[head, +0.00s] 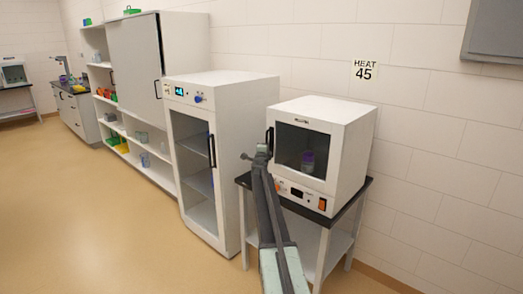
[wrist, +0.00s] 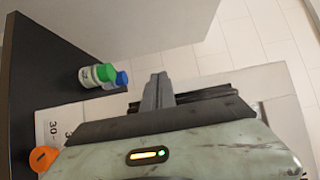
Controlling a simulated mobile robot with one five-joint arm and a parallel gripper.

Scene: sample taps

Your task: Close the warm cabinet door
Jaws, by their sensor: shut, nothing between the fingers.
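The small white cabinet (head: 349,130) under the HEAT 45 sign stands on a dark-topped table. Its door (head: 303,122) has a dark window and a black handle (head: 270,141) at the left edge. The door looks flush with the front; I cannot tell if a small gap is left. A purple-topped container (head: 308,161) shows behind the window. My gripper (head: 258,154) is shut and empty, in front of the cabinet's left side near the handle. In the wrist view my gripper (wrist: 159,78) points toward pale surfaces; contact cannot be told.
A tall white cabinet (head: 229,87) with a glass door stands to the left. The table's dark top (head: 354,195) has a free edge. Bottles with green and blue caps (wrist: 104,73) and an orange knob (wrist: 43,157) show in the wrist view. Open floor (head: 90,215) lies left.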

